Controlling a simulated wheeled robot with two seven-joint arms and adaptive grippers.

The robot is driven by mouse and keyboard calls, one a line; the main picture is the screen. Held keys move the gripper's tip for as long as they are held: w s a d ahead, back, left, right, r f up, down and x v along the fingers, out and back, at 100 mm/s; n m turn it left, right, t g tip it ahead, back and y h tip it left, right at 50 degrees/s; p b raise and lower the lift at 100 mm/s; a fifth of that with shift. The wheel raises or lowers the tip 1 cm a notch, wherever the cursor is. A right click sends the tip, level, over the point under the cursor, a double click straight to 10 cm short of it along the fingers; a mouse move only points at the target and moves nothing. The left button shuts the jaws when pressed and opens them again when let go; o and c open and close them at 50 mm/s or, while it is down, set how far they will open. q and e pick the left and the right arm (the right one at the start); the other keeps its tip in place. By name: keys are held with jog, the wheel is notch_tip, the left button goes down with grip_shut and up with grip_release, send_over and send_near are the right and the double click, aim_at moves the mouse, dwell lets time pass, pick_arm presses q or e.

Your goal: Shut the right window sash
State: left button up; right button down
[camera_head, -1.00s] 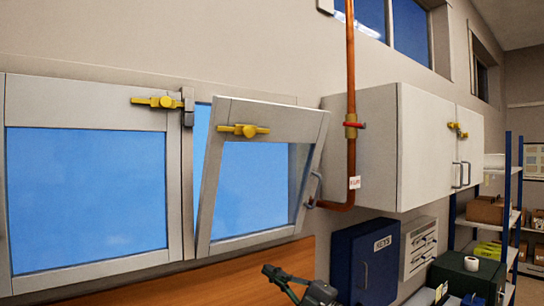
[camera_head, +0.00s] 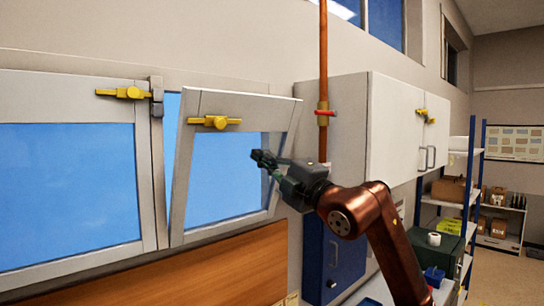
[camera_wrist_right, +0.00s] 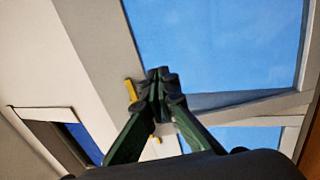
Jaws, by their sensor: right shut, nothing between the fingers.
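The right window sash (camera_head: 268,106) has a pale grey frame around blue glass. It is tilted, with its top leaning out into the room and a gap at its left side. A yellow handle (camera_head: 215,122) is on its top rail. My right gripper (camera_head: 262,158) is shut and empty, in front of the sash's right part, below the top rail. In the right wrist view the closed fingertips (camera_wrist_right: 158,85) overlap the sash frame (camera_wrist_right: 108,35); I cannot tell whether they touch it. My left gripper is not in view.
The left sash (camera_head: 146,190) sits flat beside it, with its own yellow handle (camera_head: 124,93). A copper pipe (camera_head: 323,60) with a red-handled valve and a white wall cabinet (camera_head: 340,120) stand close to the right. A wooden panel (camera_head: 200,272) runs below the window.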

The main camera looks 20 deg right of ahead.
aim_at(238, 142)
jog(key=p+x, duration=0.3)
jog(key=x, duration=0.3)
jog(key=shift+s+d+r, duration=0.1)
jog(key=shift+r, duration=0.1)
jog(key=shift+w+a, duration=0.2)
jog(key=shift+w, duration=0.3)
